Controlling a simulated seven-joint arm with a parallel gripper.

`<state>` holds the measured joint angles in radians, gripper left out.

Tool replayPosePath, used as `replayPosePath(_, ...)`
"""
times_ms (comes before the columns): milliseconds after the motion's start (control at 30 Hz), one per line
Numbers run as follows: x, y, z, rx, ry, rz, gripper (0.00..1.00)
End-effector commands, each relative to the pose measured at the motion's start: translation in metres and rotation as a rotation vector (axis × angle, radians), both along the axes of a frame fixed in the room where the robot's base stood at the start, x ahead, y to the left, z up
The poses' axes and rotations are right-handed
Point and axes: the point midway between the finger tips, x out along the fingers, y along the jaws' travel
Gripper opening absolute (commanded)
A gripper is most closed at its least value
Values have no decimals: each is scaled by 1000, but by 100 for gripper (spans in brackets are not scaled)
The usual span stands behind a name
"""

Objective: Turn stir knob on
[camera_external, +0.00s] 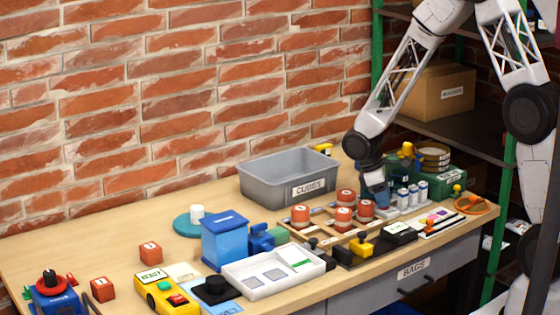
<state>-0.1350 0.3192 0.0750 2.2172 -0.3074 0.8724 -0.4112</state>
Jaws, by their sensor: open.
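No label reading "stir" can be read at this size. A black knob (214,286) sits on a dark base near the front edge, left of the white tray. Another black knob (49,277) stands upright on a blue device with red parts at the far left. Which of these is the stir knob I cannot tell. My gripper (378,203) points down at the right part of the table, beside the red-topped pieces and well to the right of both knobs. It is open; its fingertips are small and partly hidden.
A grey bin (262,180) marked CUBES stands at the back. A blue box (224,240), a white tray (273,272) and a yellow box (166,291) with coloured buttons lie between my gripper and the left side. The table's back left is clear.

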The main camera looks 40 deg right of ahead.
Motion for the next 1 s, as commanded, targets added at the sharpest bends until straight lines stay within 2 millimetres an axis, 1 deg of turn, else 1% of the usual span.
replayPosePath(333,-1,-1,-3,0,0,0,43)
replayPosePath(367,-1,-1,-3,0,0,0,42)
replayPosePath(500,-1,-1,-3,0,0,0,20)
replayPosePath(567,-1,-1,-3,0,0,0,11)
replayPosePath(600,-1,-1,-3,0,0,0,9)
replayPosePath(833,-1,-1,-3,0,0,-16,9)
replayPosePath(1000,0,-1,-3,0,-1,-61,9)
